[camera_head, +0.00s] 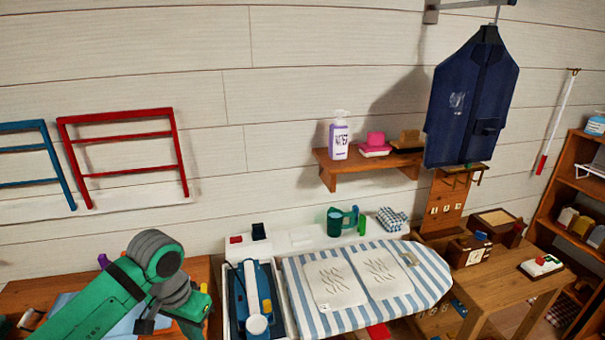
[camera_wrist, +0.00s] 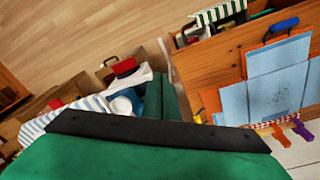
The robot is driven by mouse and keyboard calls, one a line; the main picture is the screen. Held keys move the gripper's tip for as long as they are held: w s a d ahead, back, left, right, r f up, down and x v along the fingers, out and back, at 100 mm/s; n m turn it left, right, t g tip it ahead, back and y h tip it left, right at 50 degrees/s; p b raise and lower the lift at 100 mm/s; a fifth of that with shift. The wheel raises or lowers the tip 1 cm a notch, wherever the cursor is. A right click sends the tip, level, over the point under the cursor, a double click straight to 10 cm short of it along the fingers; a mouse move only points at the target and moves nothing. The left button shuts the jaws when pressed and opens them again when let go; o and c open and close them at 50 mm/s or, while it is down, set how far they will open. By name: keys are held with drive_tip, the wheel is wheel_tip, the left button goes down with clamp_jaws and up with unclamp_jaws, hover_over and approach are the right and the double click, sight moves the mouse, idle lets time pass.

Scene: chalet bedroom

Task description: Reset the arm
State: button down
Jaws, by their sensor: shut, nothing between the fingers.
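My green and grey arm (camera_head: 115,290) is folded at the lower left of the head view, above a wooden bench. In the wrist view my gripper (camera_wrist: 166,88) shows as two green fingers close together, partly hidden behind the dark edge of my own green body. It is shut and empty, and nothing hangs from it. In the head view I cannot make out the fingertips clearly.
A striped ironing board (camera_head: 430,282) with two folded cloths stands right of the arm, beside a blue iron (camera_head: 257,300). A wooden bench (camera_wrist: 228,55) with blue panels (camera_wrist: 278,85) lies close to my gripper. Bare floor (camera_wrist: 75,40) shows beyond.

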drive_tip(key=w+d+m+t+h, duration=0.1)
drive_tip(key=w+d+h, duration=0.15)
drive_tip(key=d, duration=0.35)
drive_tip(key=w+d+t+h, duration=0.1)
drive_tip(key=w+d+t, duration=0.1)
drive_tip(key=w+d, duration=0.35)
drive_tip(key=w+d+m+t+h, duration=0.1)
drive_tip(key=w+d+h, duration=0.1)
drive_tip(key=d, duration=0.6)
drive_tip(key=w+d+r+n+t+h, duration=0.1)
drive_tip(key=d+r+n+t+h, duration=0.1)
drive_tip(key=d+t, duration=0.5)
drive_tip(key=w+d+r+n+t+h, duration=0.2)
drive_tip(key=d+h, duration=0.1)
drive_tip(key=d, duration=0.7)
drive_tip(key=s+a+f+n+t+y, duration=0.2)
drive_tip(key=s+f+n+y, duration=0.25)
drive_tip(key=s+f, duration=0.5)
drive_tip(key=s+a+f+n+t+y, duration=0.1)
drive_tip(key=s+a+f+n+y, duration=0.3)
drive_tip(key=s+f, duration=0.55)
drive_tip(key=s+a+m+y, duration=0.1)
drive_tip(key=s+a+m, duration=0.2)
drive_tip(key=s, duration=0.9)
drive_tip(key=s+a+m+g+y, duration=0.1)
drive_tip(key=s+a+m, duration=0.3)
drive_tip(key=s, duration=0.9)
drive_tip(key=shift+r+y, duration=0.3)
drive_tip(key=shift+r, duration=0.1)
